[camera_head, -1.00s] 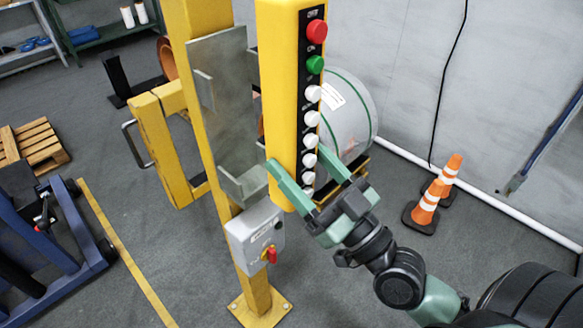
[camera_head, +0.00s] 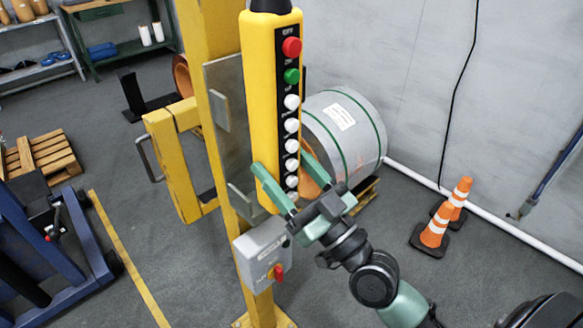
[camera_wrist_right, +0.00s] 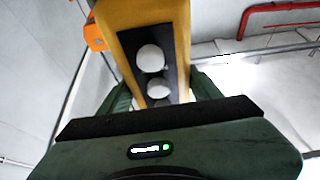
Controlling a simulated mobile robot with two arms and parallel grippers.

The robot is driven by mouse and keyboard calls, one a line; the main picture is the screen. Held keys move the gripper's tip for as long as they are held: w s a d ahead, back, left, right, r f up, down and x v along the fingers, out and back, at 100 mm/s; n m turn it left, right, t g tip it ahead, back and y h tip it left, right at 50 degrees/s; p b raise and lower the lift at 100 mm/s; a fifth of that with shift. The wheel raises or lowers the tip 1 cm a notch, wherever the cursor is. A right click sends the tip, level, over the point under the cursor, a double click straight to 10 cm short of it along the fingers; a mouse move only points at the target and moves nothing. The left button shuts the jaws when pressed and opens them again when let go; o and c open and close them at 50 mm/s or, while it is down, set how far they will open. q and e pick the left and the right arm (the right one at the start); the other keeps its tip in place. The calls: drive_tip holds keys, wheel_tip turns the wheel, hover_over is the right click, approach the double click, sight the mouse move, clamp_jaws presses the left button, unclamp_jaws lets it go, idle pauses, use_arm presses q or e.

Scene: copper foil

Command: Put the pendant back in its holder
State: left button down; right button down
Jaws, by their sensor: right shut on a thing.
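The yellow pendant (camera_head: 262,105) with a red, a green and several white buttons hangs upright in the head view. My right gripper (camera_head: 285,180) is shut on its lower end, one green finger on each side. In the right wrist view the pendant (camera_wrist_right: 182,30) rises between the two fingers (camera_wrist_right: 160,92). The holder, a grey metal bracket (camera_head: 222,85) with small lips, is fixed to the yellow post. The pendant is in front of it and covers its right part. I cannot tell whether they touch. My left gripper is not in view.
A grey switch box (camera_head: 262,252) with a red knob sits on the yellow post (camera_head: 220,30) below the bracket. A large coil (camera_head: 350,130) stands behind the pendant. Orange cones (camera_head: 434,232) stand at the right by the wall. A blue machine (camera_head: 60,240) is at the left.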

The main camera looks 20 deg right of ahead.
drive_tip(key=shift+w+a+r, duration=0.15)
drive_tip(key=shift+w+a, duration=0.05)
drive_tip(key=shift+w, duration=0.35)
drive_tip(key=shift+w+a+f+b, duration=0.25)
drive_tip(key=shift+w+f+b, duration=0.25)
drive_tip(key=shift+w+f, duration=0.15)
drive_tip(key=shift+w+a+f+b, duration=0.3)
drive_tip(key=shift+w+f+b, duration=0.25)
drive_tip(key=shift+w, duration=0.25)
drive_tip(key=shift+w+a+f+b, duration=0.25)
drive_tip(key=shift+w+f+b, duration=0.15)
drive_tip(key=shift+w+f, duration=0.3)
